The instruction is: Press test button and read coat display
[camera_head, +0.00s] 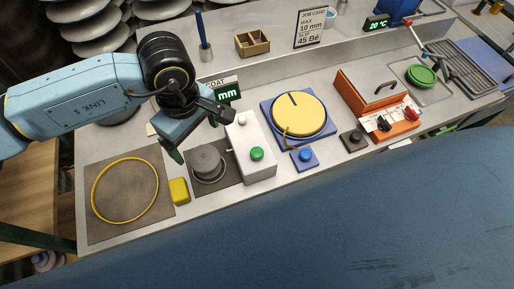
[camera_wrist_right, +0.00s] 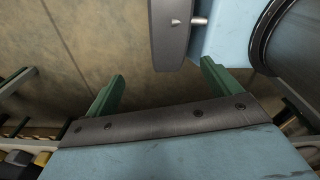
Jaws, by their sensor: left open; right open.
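A white box (camera_head: 247,140) stands near the middle of the bench, with a green button (camera_head: 257,153) on its sloped face and a small light knob (camera_head: 242,118) on top. Behind it is the coat display (camera_head: 229,96), showing green "mm"; my left gripper hides its left part, so I cannot read a number. My left gripper (camera_head: 203,138) is open and empty, above and to the left of the box, over a grey round piece (camera_head: 207,163). My right gripper (camera_wrist_right: 160,90) shows only in the right wrist view, open, with nothing between its green fingers.
A yellow disc (camera_head: 297,113) on a blue base and a blue button (camera_head: 305,154) are right of the box. An orange unit (camera_head: 375,108) stands farther right. A yellow block (camera_head: 179,191) and a yellow ring (camera_head: 125,190) lie left. A job card (camera_head: 311,27) stands behind.

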